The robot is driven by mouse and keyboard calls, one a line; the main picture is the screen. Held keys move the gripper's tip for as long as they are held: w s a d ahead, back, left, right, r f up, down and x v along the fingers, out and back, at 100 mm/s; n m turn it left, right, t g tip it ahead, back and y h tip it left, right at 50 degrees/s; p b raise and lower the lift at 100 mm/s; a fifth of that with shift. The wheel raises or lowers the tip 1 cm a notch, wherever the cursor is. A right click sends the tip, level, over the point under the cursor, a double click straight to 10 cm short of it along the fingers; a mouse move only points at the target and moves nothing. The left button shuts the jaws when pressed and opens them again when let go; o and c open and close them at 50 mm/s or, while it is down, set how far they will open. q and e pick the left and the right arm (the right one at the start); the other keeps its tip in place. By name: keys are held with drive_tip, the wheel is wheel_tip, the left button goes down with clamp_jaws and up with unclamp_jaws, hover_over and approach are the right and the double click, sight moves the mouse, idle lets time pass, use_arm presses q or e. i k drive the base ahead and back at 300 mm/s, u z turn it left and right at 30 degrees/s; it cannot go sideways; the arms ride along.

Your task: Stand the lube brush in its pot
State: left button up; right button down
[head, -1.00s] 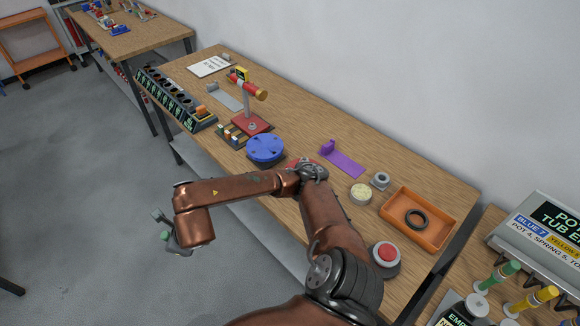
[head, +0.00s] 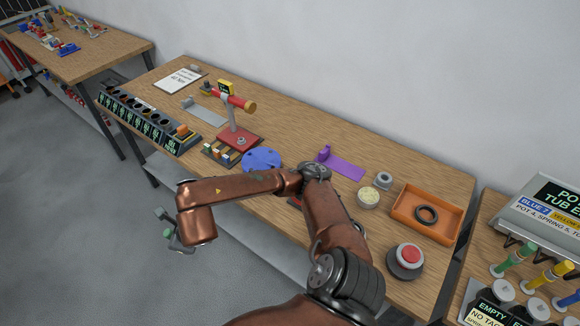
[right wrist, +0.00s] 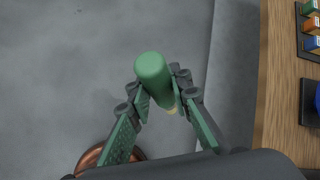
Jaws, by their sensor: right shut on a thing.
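My right gripper (head: 172,232) hangs over the floor in front of the bench, in the head view. In the right wrist view the gripper (right wrist: 160,100) is shut on a green cylinder, which looks like the lube brush (right wrist: 153,72). A small tan part shows at its lower end; the rest is hidden by the fingers. A small round tub with pale yellow contents (head: 368,197), possibly the brush's pot, stands on the bench left of an orange tray. The brush is well away from it. My left gripper is not in view.
The bench (head: 330,125) holds an orange tray (head: 401,231) with a dark ring, a grey ring (head: 384,179), a purple bracket (head: 341,165), a red button (head: 411,254), a blue disc (head: 262,159) and a red-based stand (head: 238,138). My arm crosses the front edge.

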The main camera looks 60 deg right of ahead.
sight(383, 182)
drive_tip(key=z, duration=1.8)
